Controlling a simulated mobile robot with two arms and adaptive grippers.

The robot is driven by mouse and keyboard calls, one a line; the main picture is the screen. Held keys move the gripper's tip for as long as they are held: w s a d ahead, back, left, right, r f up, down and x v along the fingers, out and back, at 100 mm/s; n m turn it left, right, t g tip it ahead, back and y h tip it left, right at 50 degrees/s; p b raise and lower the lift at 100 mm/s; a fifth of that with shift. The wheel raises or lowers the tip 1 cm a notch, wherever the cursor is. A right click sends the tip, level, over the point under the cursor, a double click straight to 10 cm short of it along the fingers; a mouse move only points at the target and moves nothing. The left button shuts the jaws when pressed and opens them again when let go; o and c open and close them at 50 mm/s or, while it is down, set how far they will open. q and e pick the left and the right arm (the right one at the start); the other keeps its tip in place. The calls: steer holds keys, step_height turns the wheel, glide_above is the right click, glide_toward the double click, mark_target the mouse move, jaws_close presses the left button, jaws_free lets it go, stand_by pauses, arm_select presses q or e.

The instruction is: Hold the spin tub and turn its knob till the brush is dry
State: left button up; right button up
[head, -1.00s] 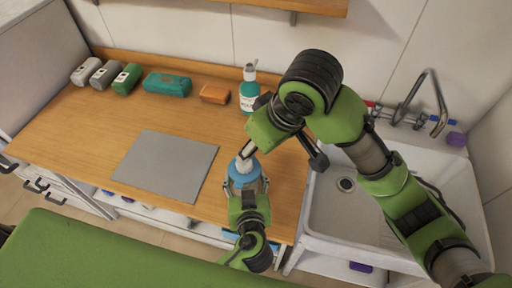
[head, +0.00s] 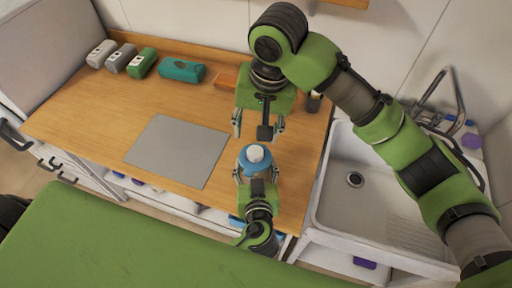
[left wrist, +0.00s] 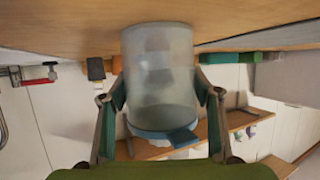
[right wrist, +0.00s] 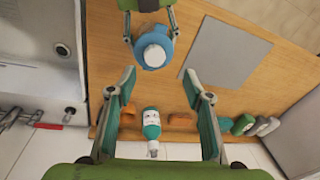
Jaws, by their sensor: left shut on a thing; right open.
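The spin tub (left wrist: 160,75) is a translucent cup with a blue lid (head: 255,163) and a white knob (head: 256,154) on top. It is at the counter's front edge in the head view. My left gripper (head: 256,177) is shut on the tub, one finger on each side of its wall. My right gripper (head: 258,126) is open and empty, apart from the tub and beyond it in the head view. The lid (right wrist: 152,47) and knob (right wrist: 154,55) show past its fingers in the right wrist view. Only blurred shapes show inside the tub; I cannot make out the brush.
A grey mat (head: 178,150) lies left of the tub on the wooden counter (head: 95,125). A teal pump bottle (right wrist: 152,125) stands near the wall, hidden behind my right arm in the head view. Orange (head: 224,81), teal and grey items line the back. A sink (head: 365,205) is right.

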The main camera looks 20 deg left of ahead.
mark_target(256, 151)
steer(key=f+m, duration=0.3)
steer(key=w+f+m+h, duration=0.1)
steer(key=f+m, duration=0.2)
steer(key=f, duration=0.1)
steer(key=w+f+m, duration=0.1)
steer(key=f+m, duration=0.2)
steer(key=shift+w+a+f+g+h, duration=0.15)
steer(key=shift+a+f+g+h, duration=0.15)
steer(key=shift+a+f+g, duration=0.1)
steer(key=c, duration=1.1)
